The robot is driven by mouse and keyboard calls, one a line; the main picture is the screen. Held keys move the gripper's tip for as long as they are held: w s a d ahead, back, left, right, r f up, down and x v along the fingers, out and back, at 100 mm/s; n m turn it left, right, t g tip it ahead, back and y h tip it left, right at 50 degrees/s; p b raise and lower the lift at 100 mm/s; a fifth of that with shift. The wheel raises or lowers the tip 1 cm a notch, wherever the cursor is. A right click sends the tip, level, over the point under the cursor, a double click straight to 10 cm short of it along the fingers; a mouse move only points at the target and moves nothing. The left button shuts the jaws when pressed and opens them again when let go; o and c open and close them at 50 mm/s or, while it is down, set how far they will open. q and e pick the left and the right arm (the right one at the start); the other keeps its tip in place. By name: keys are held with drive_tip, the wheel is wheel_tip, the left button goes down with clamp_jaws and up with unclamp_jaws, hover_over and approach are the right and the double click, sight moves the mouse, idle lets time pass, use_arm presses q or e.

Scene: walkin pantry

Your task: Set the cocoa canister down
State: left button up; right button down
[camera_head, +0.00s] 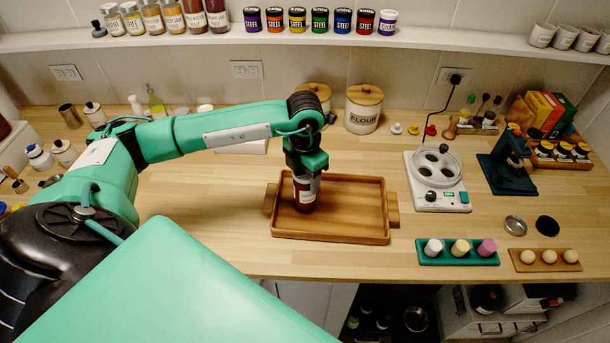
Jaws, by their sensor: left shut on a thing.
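My left gripper (305,166) points down and is shut on the cocoa canister (305,193), a dark red-brown jar with a pale upper part. The canister is upright over the left part of the wooden tray (350,236). I cannot tell whether its bottom touches the tray floor. The gripper hides part of the canister's top. The tray has raised sides and a handle at each end, and no other thing shows in it. My right gripper is not in view.
A flour canister (363,108) stands behind the tray. A white device with round wells (437,180) stands to the right. A green holder (457,252) and a wooden egg holder (545,261) lie near the front edge. A shelf of jars (420,43) runs above.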

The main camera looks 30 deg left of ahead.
use_arm(q)
drive_tip(key=shift+f, duration=0.6)
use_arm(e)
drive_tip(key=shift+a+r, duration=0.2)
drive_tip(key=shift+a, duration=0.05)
use_arm(q)
drive_tip(key=shift+f, duration=0.2)
drive_tip(key=o, duration=1.1)
drive_tip(key=shift+r, duration=0.1)
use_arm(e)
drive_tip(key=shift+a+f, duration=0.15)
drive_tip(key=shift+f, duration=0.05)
use_arm(q)
drive_tip(key=shift+r, duration=0.25)
wheel_tip(320, 180, up, 10)
drive_tip(key=b, duration=0.4)
drive_tip(key=shift+r, duration=0.9)
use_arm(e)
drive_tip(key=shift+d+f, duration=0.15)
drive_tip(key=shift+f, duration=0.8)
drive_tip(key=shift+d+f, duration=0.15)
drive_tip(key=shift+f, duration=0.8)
